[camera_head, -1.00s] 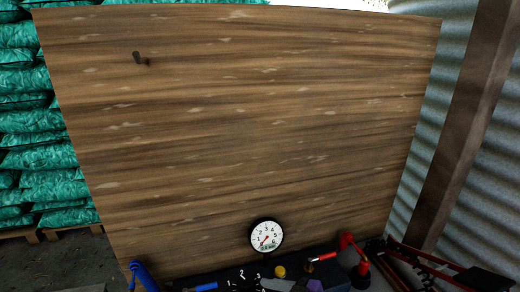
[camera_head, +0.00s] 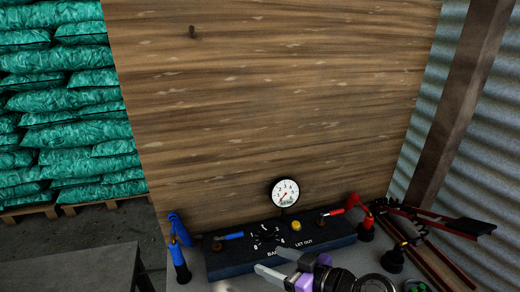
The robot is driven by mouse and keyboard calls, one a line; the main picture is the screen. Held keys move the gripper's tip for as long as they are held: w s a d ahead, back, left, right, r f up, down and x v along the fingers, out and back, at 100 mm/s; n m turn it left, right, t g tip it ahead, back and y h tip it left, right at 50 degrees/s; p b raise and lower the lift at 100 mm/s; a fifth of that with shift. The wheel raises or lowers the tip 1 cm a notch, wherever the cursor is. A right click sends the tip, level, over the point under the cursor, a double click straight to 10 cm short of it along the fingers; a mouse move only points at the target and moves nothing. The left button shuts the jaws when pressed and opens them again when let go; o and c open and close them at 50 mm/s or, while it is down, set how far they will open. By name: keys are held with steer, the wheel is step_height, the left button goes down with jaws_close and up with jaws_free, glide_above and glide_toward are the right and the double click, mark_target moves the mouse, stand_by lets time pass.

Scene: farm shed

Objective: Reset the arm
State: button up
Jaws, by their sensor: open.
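My gripper (camera_head: 271,262) shows at the bottom middle, with grey fingers and purple parts behind them. Its fingers are apart and nothing shows between them. They point up and left, in front of the dark control box (camera_head: 228,262). The fingers overlap the box's lower edge in the picture; I cannot tell whether they touch it. My arm runs off the bottom edge.
The box bears a round gauge (camera_head: 285,192), a yellow knob (camera_head: 296,225), a blue lever (camera_head: 229,236) and a red lever (camera_head: 333,212). A wooden board (camera_head: 265,110) stands behind. Blue (camera_head: 181,262) and red (camera_head: 366,228) hose fittings flank the box. Green sacks (camera_head: 75,130) are stacked left.

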steer(key=w+d+r+m+t+h, duration=0.1)
steer(key=d+r+m+t+h, duration=0.25)
steer(key=d+m+h, duration=0.45)
steer(key=w+d+r+m+t+h, duration=0.15)
steer(key=d+m+t+h, duration=0.25)
steer(key=d+m, duration=0.45)
steer(key=s+f+n+g+y, duration=0.1)
steer(key=s+n, duration=0.7)
steer(key=s, duration=3.5)
steer(key=shift+a+f+y, duration=0.15)
steer(key=shift+f+y, duration=0.15)
steer(key=shift+f, duration=0.05)
steer(key=shift+s+g, duration=0.1)
steer(key=shift+g, duration=0.15)
